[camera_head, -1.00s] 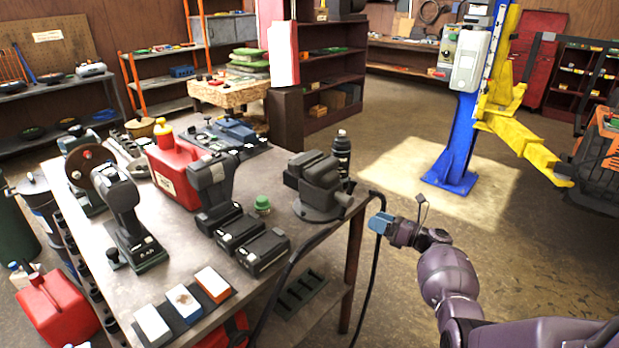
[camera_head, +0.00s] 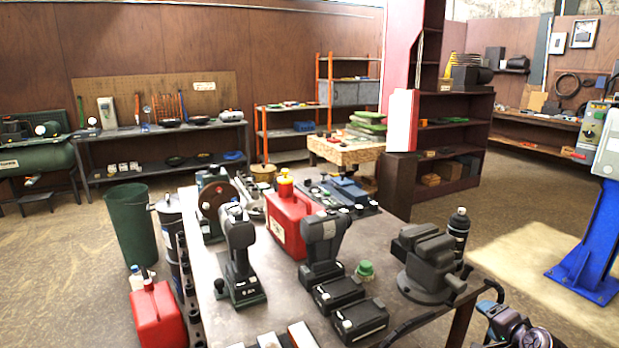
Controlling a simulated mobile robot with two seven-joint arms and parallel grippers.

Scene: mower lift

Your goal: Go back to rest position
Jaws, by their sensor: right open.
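My right gripper (camera_head: 515,328) shows at the bottom right edge, partly cut off by the frame. It is open with nothing visible in it, low beside the front right corner of the workbench (camera_head: 285,290). My left gripper is out of view. On the bench stand a red fuel can (camera_head: 289,222), two dark cordless drills, a black vise (camera_head: 432,268) and a small green-capped item (camera_head: 364,271).
The blue lift post (camera_head: 592,235) stands at the right edge, with clear floor (camera_head: 500,262) between it and the bench. A green bin (camera_head: 134,225) and another red can (camera_head: 157,315) stand left of the bench. Shelves line the walls.

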